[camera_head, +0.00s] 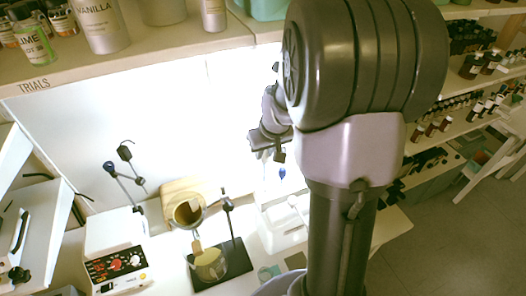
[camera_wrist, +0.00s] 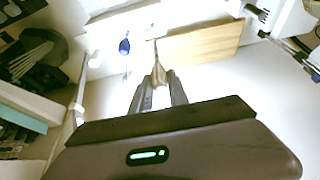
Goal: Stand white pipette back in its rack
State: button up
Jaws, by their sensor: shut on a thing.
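My gripper (camera_wrist: 159,82) is shut on a slim pale thing, the white pipette (camera_wrist: 160,70), whose thin end points up the wrist view. Much of it is hidden between the fingers or washed out by glare. In the head view my gripper (camera_head: 268,146) is dark against the bright wall, and the pipette cannot be made out there. A blue bulb (camera_wrist: 124,46) on a thin stem hangs left of my fingers in the wrist view. The blue bulb also shows below my gripper in the head view (camera_head: 282,172). The rack itself is too washed out to make out clearly.
A white block-like thing (camera_head: 284,222) stands on the bench below my gripper. Left of it are a dark stand with a beaker (camera_head: 210,264) and a white device with knobs (camera_head: 120,268). A shelf (camera_head: 150,66) with bottles crosses above. My arm blocks the middle right.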

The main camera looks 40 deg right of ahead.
aim_at(266, 160)
jog(key=shift+s, duration=0.3)
jog(key=shift+f+b, duration=1.9)
jog(key=shift+b, duration=0.4)
jog(key=shift+f+b, duration=0.35)
jog(key=shift+b, duration=0.15)
jog(key=shift+f+b, duration=1.5)
notch_tip(266, 160, down, 2)
jog(key=shift+f+b, duration=0.1)
jog(key=shift+b, duration=1)
jog(key=o, duration=0.8)
